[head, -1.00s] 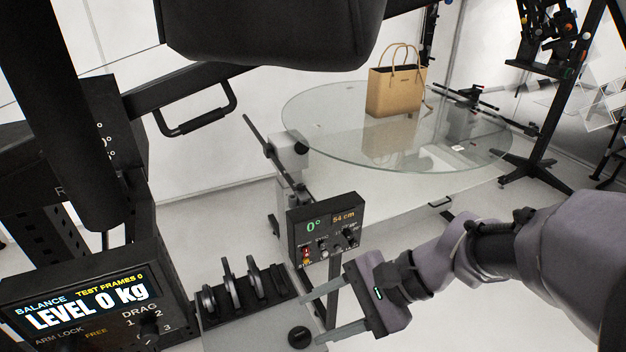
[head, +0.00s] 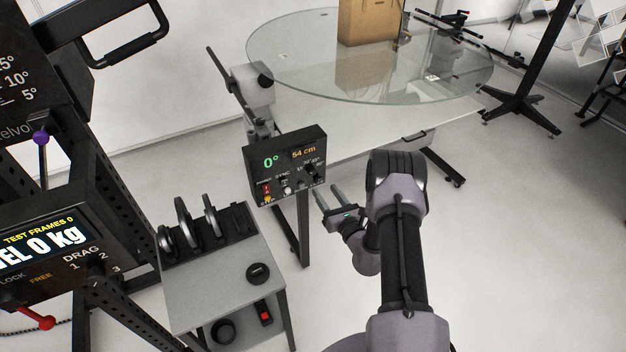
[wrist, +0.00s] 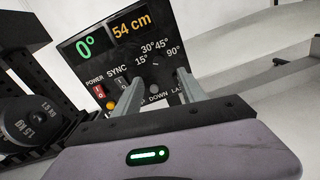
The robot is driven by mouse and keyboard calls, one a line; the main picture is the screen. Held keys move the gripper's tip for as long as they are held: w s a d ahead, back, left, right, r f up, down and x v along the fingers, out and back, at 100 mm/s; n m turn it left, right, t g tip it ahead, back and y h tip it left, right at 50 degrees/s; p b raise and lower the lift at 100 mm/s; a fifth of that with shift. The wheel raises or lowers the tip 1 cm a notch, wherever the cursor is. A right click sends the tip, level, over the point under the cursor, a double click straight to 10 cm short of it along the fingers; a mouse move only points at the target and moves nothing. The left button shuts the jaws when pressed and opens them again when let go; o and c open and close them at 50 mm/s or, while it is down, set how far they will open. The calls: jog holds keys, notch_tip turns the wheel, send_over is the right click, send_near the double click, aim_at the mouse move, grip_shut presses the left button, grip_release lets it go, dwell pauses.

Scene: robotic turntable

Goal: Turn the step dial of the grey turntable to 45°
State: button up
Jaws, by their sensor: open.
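The grey turntable has a round glass top (head: 300,75) with a tan handbag (head: 367,24) on it. Its black control box (head: 285,165) stands at the table's near edge and reads 0° and 54 cm. The step dial (head: 311,172) is at the right of the box's panel. In the wrist view the control box (wrist: 100,60) shows the marks 15°, 30°, 45° and 90°; the dial is partly hidden near the right finger. My gripper (head: 334,198) is open and empty, just below and right of the box. In the wrist view its fingers (wrist: 158,90) point at the panel.
A grey cart (head: 215,285) with several black weights (head: 185,222) stands left of the box. The floor right of my arm is clear.

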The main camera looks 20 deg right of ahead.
aim_at(313, 173)
jog(key=w+b, duration=0.2)
jog(key=w, duration=0.6)
jog(key=shift+w, duration=0.3)
grip_shut()
